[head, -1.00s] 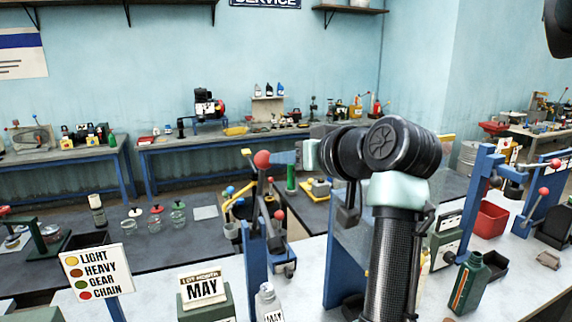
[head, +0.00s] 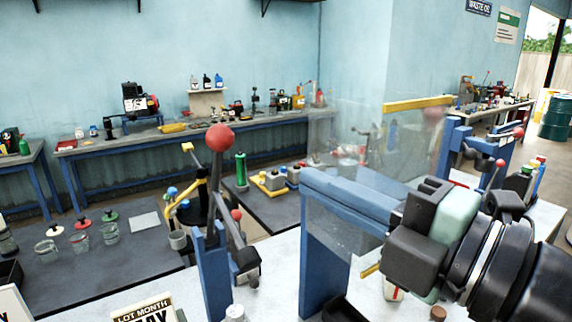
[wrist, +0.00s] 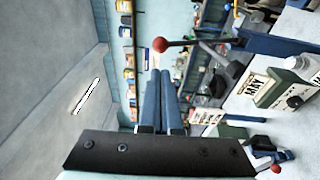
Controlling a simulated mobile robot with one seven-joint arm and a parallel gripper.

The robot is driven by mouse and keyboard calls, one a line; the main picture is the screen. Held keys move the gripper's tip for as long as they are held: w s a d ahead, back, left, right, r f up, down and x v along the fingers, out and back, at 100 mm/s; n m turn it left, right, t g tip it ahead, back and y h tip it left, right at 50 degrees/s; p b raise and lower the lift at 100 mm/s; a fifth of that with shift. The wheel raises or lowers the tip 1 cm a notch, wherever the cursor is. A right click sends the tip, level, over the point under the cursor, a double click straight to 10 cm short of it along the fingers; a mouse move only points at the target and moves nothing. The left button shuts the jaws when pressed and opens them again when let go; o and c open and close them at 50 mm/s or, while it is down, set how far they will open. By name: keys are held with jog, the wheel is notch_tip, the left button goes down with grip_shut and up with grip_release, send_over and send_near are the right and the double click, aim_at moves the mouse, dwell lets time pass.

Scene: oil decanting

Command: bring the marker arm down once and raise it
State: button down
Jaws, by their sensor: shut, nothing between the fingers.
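The marker arm is a lever with a large red ball knob (head: 222,138) on a blue post (head: 214,275). It stands raised, with the knob high above the bench. A dark head (head: 246,262) hangs at its right side, and a white cap (head: 235,312) shows low in front. My gripper (head: 310,180) is shut and empty, its blue fingers pointing left, to the right of the knob and apart from it. In the wrist view the red knob (wrist: 160,45) lies just past the two blue fingertips (wrist: 163,74) in the picture; the depth gap is unclear.
A clear guard panel (head: 345,225) on a blue post stands behind and beneath my fingers. A second blue press (head: 470,150) with red knobs is at the right. A month sign (head: 145,312) stands at the front left. Jars (head: 80,240) sit on the dark bench.

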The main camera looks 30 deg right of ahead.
aim_at(228, 142)
jog(key=p+x, duration=0.5)
jog(key=x, duration=0.7)
jog(key=shift+r+p, duration=0.1)
jog(key=shift+p, duration=0.25)
jog(key=shift+w+a, duration=0.1)
jog(key=shift+w, duration=0.45)
